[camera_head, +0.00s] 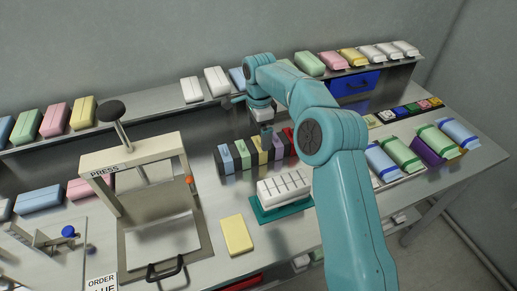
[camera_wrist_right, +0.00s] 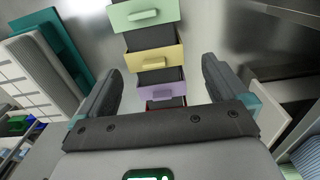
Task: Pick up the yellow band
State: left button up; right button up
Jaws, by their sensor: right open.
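The yellow band (camera_head: 259,151) appears as the yellow piece in a row of coloured, dark-sided holders at the middle of the bench. In the right wrist view its yellow front with a small tab (camera_wrist_right: 153,60) lies between a green piece and a purple piece. My right gripper (camera_head: 265,128) is above and close to this row, pointing down, partly hidden by its own arm. In the right wrist view its two dark fingers (camera_wrist_right: 160,85) are wide apart with nothing held between them. I cannot tell the exact height gap. My left gripper is out of view.
A white slotted block on a teal tray (camera_head: 286,210) stands just in front of the row. A press (camera_head: 135,170) stands to its left, and a flat yellow block (camera_head: 236,235) lies in front. A raised shelf (camera_head: 140,118) with coloured packs runs behind.

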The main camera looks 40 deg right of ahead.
aim_at(259, 140)
jog(key=shift+s+f, duration=0.1)
jog(key=shift+f, duration=0.25)
jog(key=f, duration=0.3)
jog(key=shift+s+a+f, duration=0.2)
jog(key=shift+a+f, duration=0.1)
jog(key=shift+f, duration=0.55)
jog(key=shift+r, duration=0.1)
jog(key=shift+c, duration=0.3)
jog(key=c, duration=0.8)
